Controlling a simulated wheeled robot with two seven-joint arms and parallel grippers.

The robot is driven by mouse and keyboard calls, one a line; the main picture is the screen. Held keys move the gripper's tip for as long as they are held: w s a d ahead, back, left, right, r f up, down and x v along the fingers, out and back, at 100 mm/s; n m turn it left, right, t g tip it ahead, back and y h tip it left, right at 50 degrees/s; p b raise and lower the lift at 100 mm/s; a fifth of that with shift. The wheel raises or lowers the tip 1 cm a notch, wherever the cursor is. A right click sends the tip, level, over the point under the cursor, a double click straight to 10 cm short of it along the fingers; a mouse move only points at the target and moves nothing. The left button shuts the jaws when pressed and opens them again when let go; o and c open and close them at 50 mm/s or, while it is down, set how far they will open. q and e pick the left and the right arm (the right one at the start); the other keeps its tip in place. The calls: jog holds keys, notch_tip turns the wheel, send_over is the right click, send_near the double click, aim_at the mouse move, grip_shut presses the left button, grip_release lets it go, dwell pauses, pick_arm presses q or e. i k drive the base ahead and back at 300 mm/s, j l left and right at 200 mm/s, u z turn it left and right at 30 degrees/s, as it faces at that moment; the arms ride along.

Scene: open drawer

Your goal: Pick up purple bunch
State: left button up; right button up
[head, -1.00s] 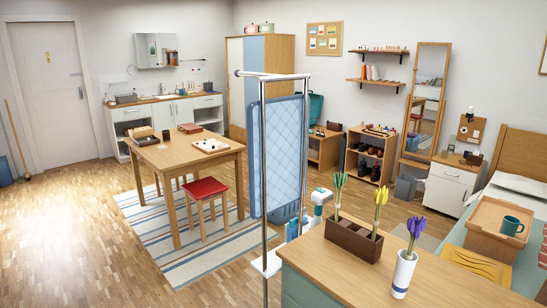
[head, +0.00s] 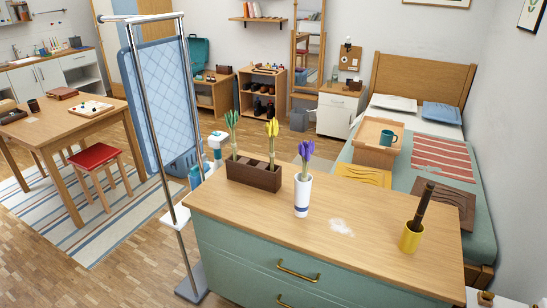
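The purple bunch (head: 305,150) stands upright in a white vase (head: 302,196) with a blue band. The vase is on the wooden top of a green dresser (head: 345,225), near its middle. To its left a dark brown planter box (head: 253,175) holds a green bunch (head: 232,122) and a yellow bunch (head: 271,129). Neither of my grippers shows in the head view.
A yellow cup (head: 411,237) with a dark brown stick-like thing stands at the dresser's right. A white patch (head: 341,227) lies on the bare top between vase and cup. A metal rack (head: 158,130) stands left of the dresser. A bed (head: 483,205) is behind.

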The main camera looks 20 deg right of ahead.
aim_at(305, 149)
jog(key=i+z, duration=0.1)
jog(key=i, duration=1.05)
jog(key=z, duration=2.05)
